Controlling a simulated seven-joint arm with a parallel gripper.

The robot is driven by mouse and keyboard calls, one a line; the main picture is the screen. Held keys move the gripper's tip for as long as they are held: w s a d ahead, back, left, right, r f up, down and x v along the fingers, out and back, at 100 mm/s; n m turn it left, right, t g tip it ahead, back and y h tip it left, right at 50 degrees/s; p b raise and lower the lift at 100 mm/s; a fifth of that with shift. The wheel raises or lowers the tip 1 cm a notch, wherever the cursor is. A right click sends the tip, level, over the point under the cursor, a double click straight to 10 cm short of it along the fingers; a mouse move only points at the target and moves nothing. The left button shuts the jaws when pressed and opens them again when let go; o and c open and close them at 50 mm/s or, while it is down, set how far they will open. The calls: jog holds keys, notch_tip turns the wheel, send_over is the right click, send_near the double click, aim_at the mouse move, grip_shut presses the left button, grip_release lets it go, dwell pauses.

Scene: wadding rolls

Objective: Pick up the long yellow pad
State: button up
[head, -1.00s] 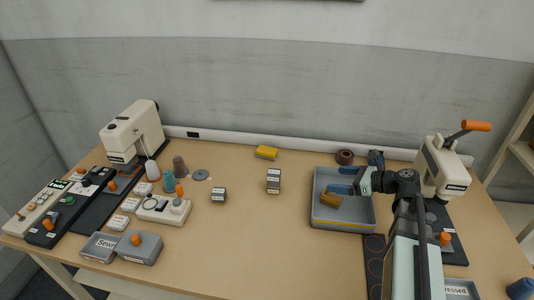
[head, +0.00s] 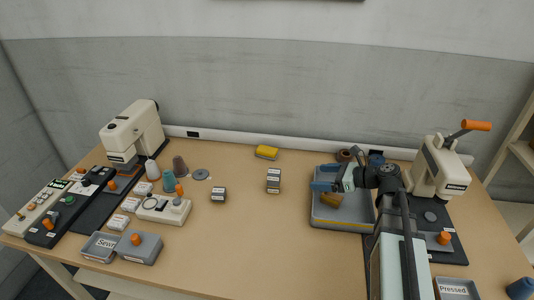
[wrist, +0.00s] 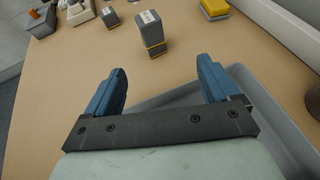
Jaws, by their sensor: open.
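A bright yellow pad (head: 266,152) lies on a dark base or second layer at the back middle of the table, close to the wall. It also shows at the top right of the wrist view (wrist: 214,8), partly cut off by the frame edge. A darker yellow-brown block (head: 331,201) lies tilted in the grey tray (head: 345,222). My gripper (head: 320,178) is over the tray's back left part, with its blue fingers pointing left. In the wrist view my gripper (wrist: 161,66) is open with nothing between its fingers. The yellow pad is beyond the fingertips.
A grey labelled block (head: 273,181) with a yellow band stands left of the tray, and a smaller one (head: 218,195) further left. A brown roll (head: 344,156) sits behind the tray. A cream press (head: 438,168) stands at right. The front middle of the table is clear.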

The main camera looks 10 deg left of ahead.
jog(key=w+a+r+n+g, duration=0.1)
jog(key=a, duration=0.4)
jog(key=w+a+r+n+g, duration=0.1)
jog(key=a+r, duration=0.1)
jog(key=a, duration=0.4)
jog(key=w+a+r+n+g, duration=0.1)
jog(key=a, duration=0.5)
jog(key=shift+w+r+n, duration=0.1)
jog(key=shift+r+n, duration=0.2)
jog(key=shift+r, duration=0.05)
jog(key=w+a+r+n+g+h, duration=0.1)
jog(key=w+a+h, duration=0.1)
jog(key=w+a, duration=0.35)
jog(key=w+a+r+n+g+h, duration=0.1)
jog(key=w+a+n, duration=0.15)
jog(key=a, duration=0.55)
jog(key=m+h, duration=0.6)
jog(key=h, duration=0.4)
send_over(267, 149)
jog(key=shift+f, duration=1.15)
jog(key=shift+t, duration=0.4)
notch_tip(267, 149, down, 13)
jog(key=shift+f, duration=0.15)
